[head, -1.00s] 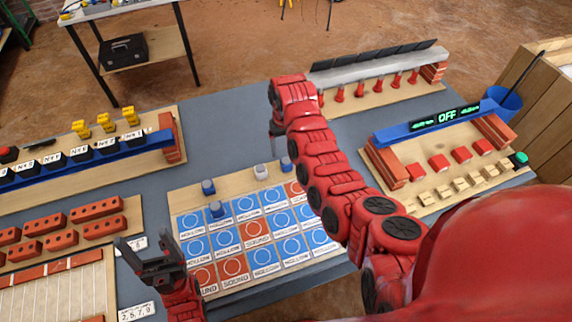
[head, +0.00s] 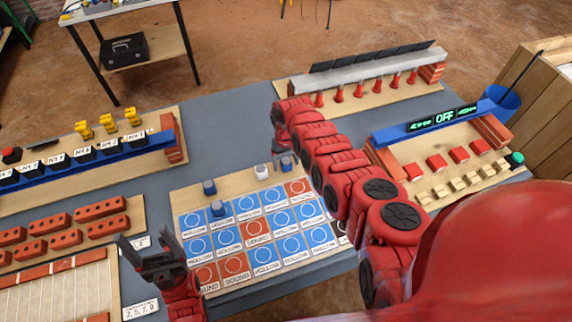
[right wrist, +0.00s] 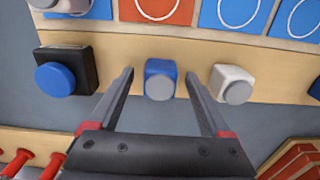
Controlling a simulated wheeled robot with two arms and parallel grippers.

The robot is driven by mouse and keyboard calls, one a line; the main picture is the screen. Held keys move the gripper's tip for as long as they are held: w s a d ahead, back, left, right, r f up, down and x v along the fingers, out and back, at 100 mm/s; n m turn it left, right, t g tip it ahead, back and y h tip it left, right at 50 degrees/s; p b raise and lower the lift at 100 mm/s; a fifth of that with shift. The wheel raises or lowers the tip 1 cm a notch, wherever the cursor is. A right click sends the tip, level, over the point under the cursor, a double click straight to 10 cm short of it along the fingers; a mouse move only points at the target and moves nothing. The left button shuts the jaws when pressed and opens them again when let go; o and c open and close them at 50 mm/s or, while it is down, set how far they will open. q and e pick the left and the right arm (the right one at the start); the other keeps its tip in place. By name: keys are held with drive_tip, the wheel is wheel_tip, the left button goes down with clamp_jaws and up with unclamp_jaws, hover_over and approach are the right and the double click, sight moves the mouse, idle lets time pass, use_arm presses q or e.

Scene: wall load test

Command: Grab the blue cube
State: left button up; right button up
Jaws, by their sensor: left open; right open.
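In the right wrist view a small blue cube (right wrist: 160,78) with a grey round face stands on the wooden strip of the board. It shows between the open fingers of my right gripper (right wrist: 159,76), with a gap on each side. I cannot tell how deep the fingers reach around it. In the head view this cube (head: 287,163) sits at the board's far edge, just below my right gripper (head: 283,150), partly hidden by it. Other blue cubes stand at the board's left end (head: 209,187) and on a tile (head: 217,209). My left gripper (head: 145,238) is open and empty left of the board.
A white cube (right wrist: 233,82) stands beside the blue cube; a black block with a blue knob (right wrist: 66,72) is on its other side. The tiled board (head: 184,208) lies on a grey table (head: 225,130). Brick stations stand at left and right.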

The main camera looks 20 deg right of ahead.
drive_tip(key=shift+f, duration=0.25)
clamp_jaws()
idle(0.3)
drive_tip(key=shift+r, duration=0.15)
